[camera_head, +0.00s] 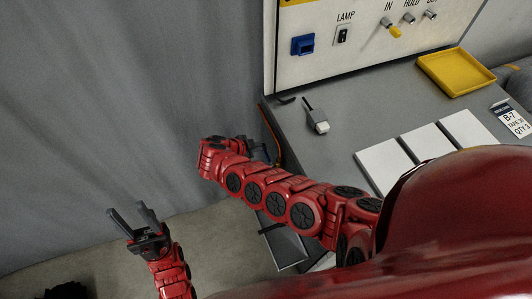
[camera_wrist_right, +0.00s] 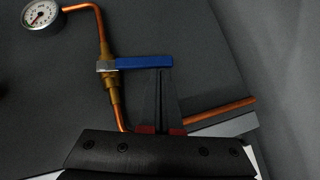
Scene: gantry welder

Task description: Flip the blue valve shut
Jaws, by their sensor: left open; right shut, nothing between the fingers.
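The blue valve handle (camera_wrist_right: 145,62) lies level in the right wrist view, crosswise to the upright copper pipe. It sits on a brass valve body (camera_wrist_right: 109,80). My right gripper (camera_wrist_right: 161,73) is shut and empty, with its fingertips just below the handle's right half in that view. I cannot tell whether they touch it. In the head view my right gripper (camera_head: 262,150) is beside the panel's lower left corner, and the valve cannot be made out there. My left gripper (camera_head: 134,218) is open and empty, low at the left, away from the bench.
A round gauge (camera_wrist_right: 42,14) joins the copper pipe (camera_wrist_right: 222,109). The grey bench (camera_head: 350,117) holds a loose connector (camera_head: 319,122), white plates (camera_head: 424,143) and a yellow tray (camera_head: 457,72). A control panel (camera_head: 368,47) stands behind. A grey curtain (camera_head: 110,100) hangs at the left.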

